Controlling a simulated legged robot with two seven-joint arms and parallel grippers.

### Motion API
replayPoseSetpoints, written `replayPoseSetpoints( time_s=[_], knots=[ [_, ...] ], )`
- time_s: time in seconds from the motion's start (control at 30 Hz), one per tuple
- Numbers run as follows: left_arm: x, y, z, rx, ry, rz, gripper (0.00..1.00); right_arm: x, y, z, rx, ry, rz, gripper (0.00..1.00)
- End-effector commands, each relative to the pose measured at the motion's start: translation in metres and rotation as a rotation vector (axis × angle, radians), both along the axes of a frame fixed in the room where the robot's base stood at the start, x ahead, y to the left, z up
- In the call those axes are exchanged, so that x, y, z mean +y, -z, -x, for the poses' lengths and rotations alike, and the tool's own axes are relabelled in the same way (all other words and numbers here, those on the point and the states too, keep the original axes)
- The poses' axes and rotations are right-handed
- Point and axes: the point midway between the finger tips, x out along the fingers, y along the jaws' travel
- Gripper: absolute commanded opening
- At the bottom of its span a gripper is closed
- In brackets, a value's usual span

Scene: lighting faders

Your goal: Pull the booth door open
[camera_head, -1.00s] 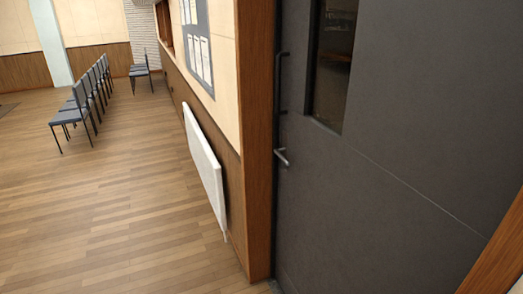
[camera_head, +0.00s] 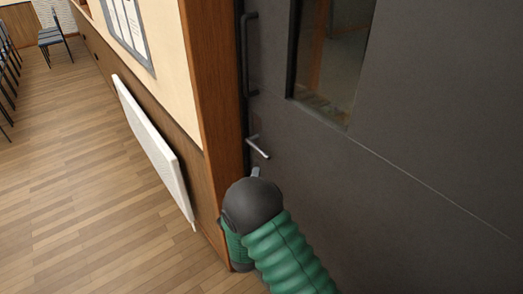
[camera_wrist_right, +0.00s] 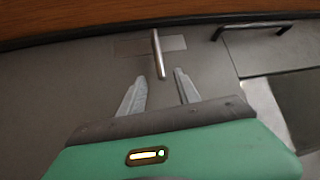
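The dark grey booth door (camera_head: 430,130) fills the right of the head view and looks closed in its wooden frame (camera_head: 212,90). Its silver lever handle (camera_head: 257,147) is near the left edge, below a black vertical pull bar (camera_head: 250,55). My right gripper (camera_head: 256,172) is just below the lever, mostly hidden behind my green and black arm. In the right wrist view, my right gripper (camera_wrist_right: 160,88) is open, its two fingers apart and empty. The lever (camera_wrist_right: 158,54) lies just beyond the fingertips, between their lines. The black pull bar (camera_wrist_right: 255,27) is to the right. My left gripper is not in view.
The door has a window (camera_head: 330,55). A white radiator (camera_head: 150,140) is on the wall left of the frame, under a notice board (camera_head: 128,30). Chairs (camera_head: 52,37) stand far left. The wooden floor (camera_head: 90,200) between is clear.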

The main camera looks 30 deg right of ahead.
Motion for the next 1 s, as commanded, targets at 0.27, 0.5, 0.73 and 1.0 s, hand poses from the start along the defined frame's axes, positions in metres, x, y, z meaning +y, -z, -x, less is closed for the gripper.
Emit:
replayPoseSetpoints(
  time_s=[0.27, 0.5, 0.73, 1.0],
  knots=[
    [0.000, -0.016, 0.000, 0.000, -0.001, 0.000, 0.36, -0.049, -0.012, -0.057, 0.001, 0.001, 0.001, 0.39],
    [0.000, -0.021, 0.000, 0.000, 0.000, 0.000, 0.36, -0.074, -0.017, -0.087, 0.002, -0.001, 0.001, 0.39],
    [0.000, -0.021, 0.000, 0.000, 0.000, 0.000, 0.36, -0.077, -0.016, -0.093, 0.004, -0.002, 0.001, 0.39],
    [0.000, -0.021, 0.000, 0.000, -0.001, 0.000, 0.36, -0.078, -0.016, -0.092, 0.003, -0.002, 0.000, 0.17]
  ],
)
